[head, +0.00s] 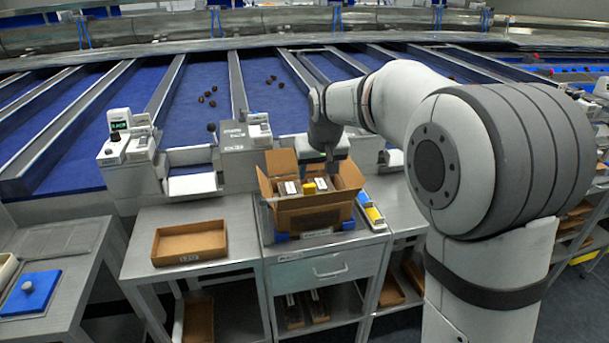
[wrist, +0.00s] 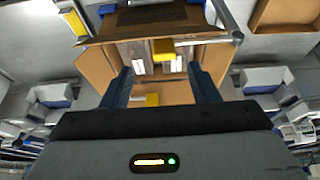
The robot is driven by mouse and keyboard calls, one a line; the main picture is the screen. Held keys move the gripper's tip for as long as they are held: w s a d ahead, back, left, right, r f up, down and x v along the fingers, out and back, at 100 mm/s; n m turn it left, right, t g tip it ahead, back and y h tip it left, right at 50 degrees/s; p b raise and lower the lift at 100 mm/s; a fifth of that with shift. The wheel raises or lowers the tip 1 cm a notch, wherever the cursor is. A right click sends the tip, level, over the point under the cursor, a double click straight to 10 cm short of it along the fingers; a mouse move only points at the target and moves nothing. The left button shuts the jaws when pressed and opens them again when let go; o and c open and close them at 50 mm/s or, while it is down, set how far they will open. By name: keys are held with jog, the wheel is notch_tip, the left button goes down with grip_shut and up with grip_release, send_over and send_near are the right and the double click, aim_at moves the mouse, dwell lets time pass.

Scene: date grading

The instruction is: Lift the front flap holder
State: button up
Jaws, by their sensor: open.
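An open cardboard box (head: 312,217) stands on the middle steel cabinet. Its left flap stands up, and dark packs with white labels lie inside. A small yellow block (head: 309,187) shows in the box; I take it for a flap holder. I cannot tell for sure which is the front flap holder. My gripper (wrist: 161,74) is open and empty over the box, fingers either side of the opening. It also shows in the head view (head: 331,172).
A shallow brown tray (head: 190,243) sits on the left table. A small tray with a yellow item (head: 373,214) lies right of the box. Sorting machines and blue lanes (head: 205,90) stand behind. A metal rod (wrist: 228,20) is at the box's corner.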

aim_at(310, 186)
jog(key=shift+w+a+f, duration=0.35)
jog(key=shift+w+a, duration=0.2)
jog(key=shift+w, duration=0.05)
jog(key=shift+p+x, duration=0.6)
jog(key=shift+x, duration=2.9)
jog(key=shift+c, duration=0.2)
